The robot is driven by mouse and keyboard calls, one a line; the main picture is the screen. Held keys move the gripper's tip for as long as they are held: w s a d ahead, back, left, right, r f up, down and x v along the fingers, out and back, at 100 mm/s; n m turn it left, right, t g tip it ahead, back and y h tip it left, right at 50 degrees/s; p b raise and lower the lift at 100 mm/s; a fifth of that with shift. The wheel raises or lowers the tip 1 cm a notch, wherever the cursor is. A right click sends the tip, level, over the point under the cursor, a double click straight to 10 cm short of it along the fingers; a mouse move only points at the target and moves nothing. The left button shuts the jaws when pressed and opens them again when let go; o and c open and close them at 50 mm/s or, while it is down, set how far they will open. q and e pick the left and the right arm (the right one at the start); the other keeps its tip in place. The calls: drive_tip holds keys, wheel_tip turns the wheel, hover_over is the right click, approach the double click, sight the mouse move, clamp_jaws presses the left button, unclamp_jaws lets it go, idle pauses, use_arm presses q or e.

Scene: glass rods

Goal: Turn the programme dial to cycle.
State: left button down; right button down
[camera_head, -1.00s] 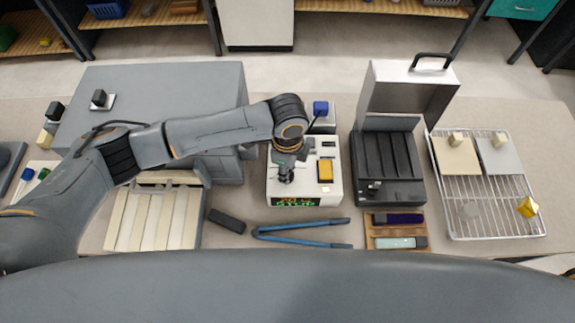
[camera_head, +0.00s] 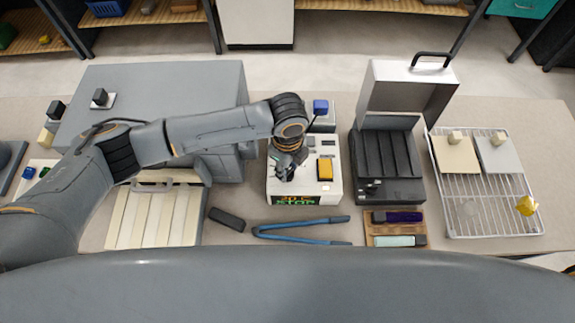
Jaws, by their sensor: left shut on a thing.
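The white control box (camera_head: 328,192) stands mid-table, with a yellow button (camera_head: 325,170) and a dark display (camera_head: 296,200) with lit text on its front. My left gripper (camera_head: 283,176) points down onto the left part of its top. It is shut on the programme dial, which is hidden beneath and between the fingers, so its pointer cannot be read. The display text is too small to read surely. My right gripper is not in view.
A blue knob (camera_head: 320,107) stands behind the box. A black ribbed unit with an open metal lid (camera_head: 408,90) is to the right, then a wire rack (camera_head: 490,215). Blue tongs (camera_head: 300,228) and a dark block (camera_head: 227,219) lie in front.

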sight(288, 171)
use_arm(q)
drive_tip(key=c, duration=1)
unclamp_jaws()
drive_tip(key=shift+o, duration=0.2)
wheel_tip(288, 171, up, 12)
